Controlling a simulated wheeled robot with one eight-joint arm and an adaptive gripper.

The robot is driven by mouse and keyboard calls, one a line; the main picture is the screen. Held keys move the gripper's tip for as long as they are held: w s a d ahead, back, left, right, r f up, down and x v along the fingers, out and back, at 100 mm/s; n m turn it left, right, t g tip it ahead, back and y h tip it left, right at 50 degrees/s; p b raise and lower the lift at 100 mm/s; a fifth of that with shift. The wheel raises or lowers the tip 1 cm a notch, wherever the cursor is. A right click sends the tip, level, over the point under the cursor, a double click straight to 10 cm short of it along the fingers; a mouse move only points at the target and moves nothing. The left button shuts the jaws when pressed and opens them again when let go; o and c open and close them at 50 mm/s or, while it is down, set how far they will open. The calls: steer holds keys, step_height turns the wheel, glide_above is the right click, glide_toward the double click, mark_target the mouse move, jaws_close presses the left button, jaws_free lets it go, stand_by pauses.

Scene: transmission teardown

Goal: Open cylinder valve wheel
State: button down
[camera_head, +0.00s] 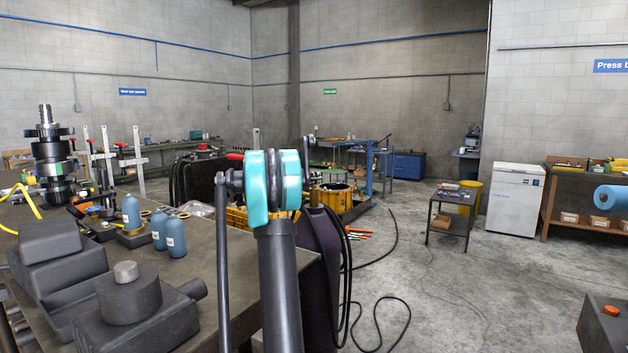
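A dark purple gas cylinder (314,262) stands on the floor just past the bench's right end. My own arm, a dark tube with a teal joint, crosses in front of its left side and top. Black hoses hang along the cylinder's right side. I cannot make out the valve wheel; the cylinder's top is largely hidden behind my arm. My gripper cannot be made out in this view, so its place relative to the wheel does not show.
A workbench (222,246) at the left carries blue bottles (172,238) and a gear shaft (52,160). A black hose (392,325) loops on the floor right of the cylinder. A small cart (448,212) and a white cabinet (515,200) stand farther back. Open floor lies between.

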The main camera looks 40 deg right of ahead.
steer(key=shift+s+t, duration=0.1)
steer(key=shift+t, duration=0.2)
steer(key=n+t+y, duration=0.2)
steer(key=n+t, duration=0.1)
steer(key=t, duration=0.1)
steer(key=shift+s+n+t, duration=0.1)
steer(key=shift+n+t, duration=0.3)
steer(key=n+t+y, duration=0.4)
steer(key=t+y, duration=0.1)
steer(key=shift+d+n, duration=0.15)
steer(key=shift+n, duration=0.15)
steer(key=n+t+y, duration=0.1)
steer(key=n+y, duration=0.1)
steer(key=y, duration=0.1)
steer(key=n+t+y, duration=0.2)
steer(key=y, duration=0.1)
steer(key=n+y, duration=0.2)
steer(key=y, duration=0.1)
steer(key=n+y, duration=0.2)
steer(key=y, duration=0.1)
steer(key=shift+n+t+y, duration=0.3)
steer(key=shift+n+y, duration=0.1)
steer(key=shift+y, duration=0.5)
steer(key=c, duration=1.6)
jaws_free()
steer(key=shift+w, duration=0.2)
